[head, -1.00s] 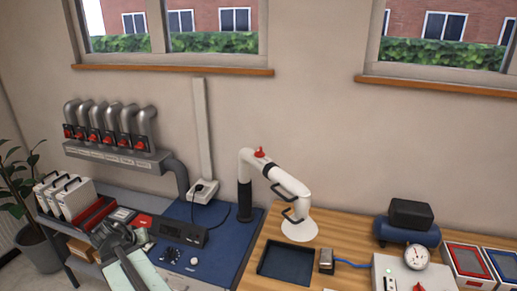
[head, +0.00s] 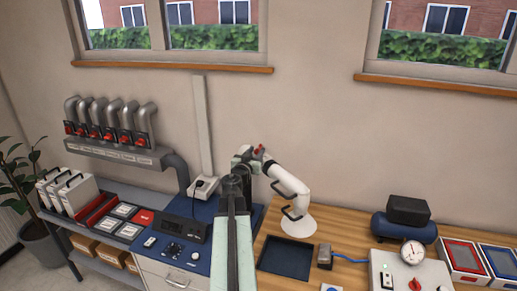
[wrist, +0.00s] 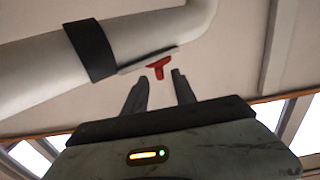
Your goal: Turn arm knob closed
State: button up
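The white extraction arm (head: 288,183) rises from the wooden bench and bends at an elbow. Its red knob (head: 259,152) sits at the elbow, partly hidden by my gripper (head: 250,157) in the head view. In the wrist view the T-shaped red knob (wrist: 159,68) shows on the white tube (wrist: 45,75), just beyond my fingertips. My gripper (wrist: 161,80) is open there, its two dark fingers on either side of the knob's line. A small gap seems to lie between fingertips and knob. The arm's black lower sleeve is hidden behind my arm.
A row of grey pipes with red handles (head: 108,136) is on the wall at left. A black tray (head: 286,257) lies on the bench below. A gauge box (head: 400,275) with another red knob stands at lower right. A white duct (head: 201,125) runs up the wall.

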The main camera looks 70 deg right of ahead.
aim_at(257, 149)
jog(key=d, duration=0.5)
jog(key=shift+w, duration=0.1)
jog(key=shift+a, duration=0.1)
